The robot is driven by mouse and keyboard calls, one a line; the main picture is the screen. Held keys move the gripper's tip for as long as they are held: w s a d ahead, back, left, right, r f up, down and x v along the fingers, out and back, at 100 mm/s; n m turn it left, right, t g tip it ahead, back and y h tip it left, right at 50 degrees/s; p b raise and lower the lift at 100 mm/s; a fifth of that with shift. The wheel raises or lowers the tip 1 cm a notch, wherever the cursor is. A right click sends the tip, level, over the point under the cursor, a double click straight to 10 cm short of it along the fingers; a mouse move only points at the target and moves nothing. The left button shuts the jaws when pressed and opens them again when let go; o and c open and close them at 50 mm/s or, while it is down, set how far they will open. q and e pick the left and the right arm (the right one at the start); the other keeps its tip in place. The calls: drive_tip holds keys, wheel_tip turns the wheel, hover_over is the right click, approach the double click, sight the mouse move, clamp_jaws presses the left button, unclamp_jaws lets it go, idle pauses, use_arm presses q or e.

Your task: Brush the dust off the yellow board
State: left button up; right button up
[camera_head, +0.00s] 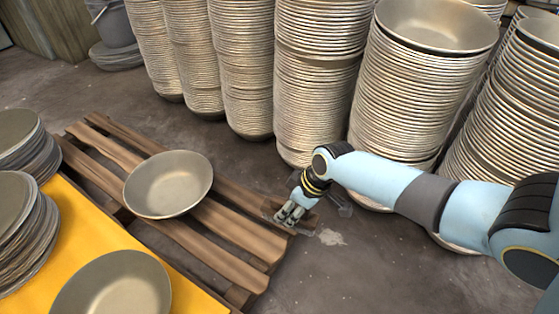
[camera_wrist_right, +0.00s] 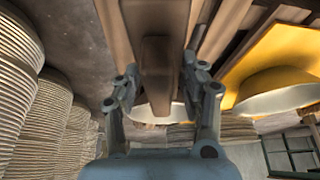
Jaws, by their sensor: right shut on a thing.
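The yellow board (camera_head: 85,240) lies at the lower left in the head view, partly covered by bowls. It also shows at the right of the right wrist view (camera_wrist_right: 272,52). I cannot make out dust on it. My right gripper (camera_head: 289,214) is at the right end of the wooden pallet, away from the board. In the right wrist view its fingers (camera_wrist_right: 160,78) are shut on a brown wooden piece (camera_wrist_right: 155,60), which looks like a brush handle. I see no bristles clearly. My left gripper is not in view.
A wooden slatted pallet (camera_head: 235,225) lies between gripper and board, with a single bowl (camera_head: 168,184) on it. Another bowl (camera_head: 112,290) and stacks of bowls (camera_head: 22,235) stand on the board. Tall bowl stacks (camera_head: 315,85) line the back. Floor (camera_head: 370,270) is free at front right.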

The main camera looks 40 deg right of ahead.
drive_tip(key=shift+s, duration=0.1)
drive_tip(key=o, duration=0.6)
drive_tip(key=c, duration=0.3)
drive_tip(key=shift+c, duration=0.2)
